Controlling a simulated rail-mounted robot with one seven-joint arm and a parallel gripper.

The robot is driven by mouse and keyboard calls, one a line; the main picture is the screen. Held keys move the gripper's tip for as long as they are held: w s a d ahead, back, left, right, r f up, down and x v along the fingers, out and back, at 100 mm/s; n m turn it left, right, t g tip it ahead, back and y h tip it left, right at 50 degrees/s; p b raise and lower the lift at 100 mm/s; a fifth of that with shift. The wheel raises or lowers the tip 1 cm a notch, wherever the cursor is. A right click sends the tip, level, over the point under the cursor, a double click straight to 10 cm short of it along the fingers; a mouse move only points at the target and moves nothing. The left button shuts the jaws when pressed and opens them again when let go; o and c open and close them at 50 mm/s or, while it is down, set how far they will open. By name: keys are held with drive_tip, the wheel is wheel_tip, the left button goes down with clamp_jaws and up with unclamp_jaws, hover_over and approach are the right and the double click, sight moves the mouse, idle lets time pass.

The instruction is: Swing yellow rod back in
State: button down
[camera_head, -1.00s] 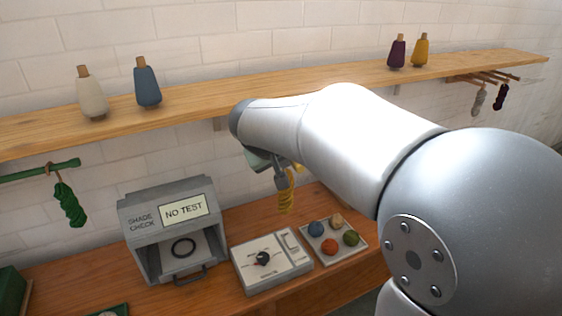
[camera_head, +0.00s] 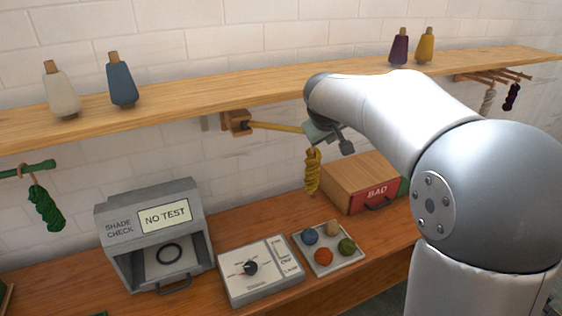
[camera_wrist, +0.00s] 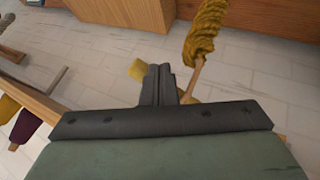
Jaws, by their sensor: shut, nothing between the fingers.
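The yellow rod (camera_head: 275,127) runs from a wooden bracket (camera_head: 237,122) under the shelf toward the right, its far end hidden behind my gripper. A mustard-yellow skein (camera_head: 313,172) hangs near that end by a loop; it also shows in the wrist view (camera_wrist: 205,32). My gripper (camera_head: 346,147) is at the rod's outer end, shut and empty. In the wrist view its closed fingers (camera_wrist: 160,72) lie across the rod, with a yellow piece (camera_wrist: 137,69) showing on their left. I cannot tell whether they touch the rod.
The shelf (camera_head: 200,104) with several yarn cones runs above the rod. Below are the shade-check box (camera_head: 150,190), a dial panel (camera_head: 262,290), a tray of coloured balls (camera_head: 300,244) and a wooden box marked BAD (camera_head: 376,194). A green skein (camera_head: 46,208) hangs at left.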

drive_tip(key=shift+w+d+p, duration=0.15)
drive_tip(key=shift+w+d, duration=0.15)
drive_tip(key=shift+w, duration=0.55)
drive_tip(key=shift+w+d+p, duration=0.2)
drive_tip(key=shift+w+d, duration=0.1)
drive_tip(key=shift+w, duration=0.55)
drive_tip(key=shift+w+d+p, duration=0.15)
drive_tip(key=shift+w+d, duration=0.15)
drive_tip(key=shift+w, duration=0.55)
drive_tip(key=shift+s+f, duration=0.1)
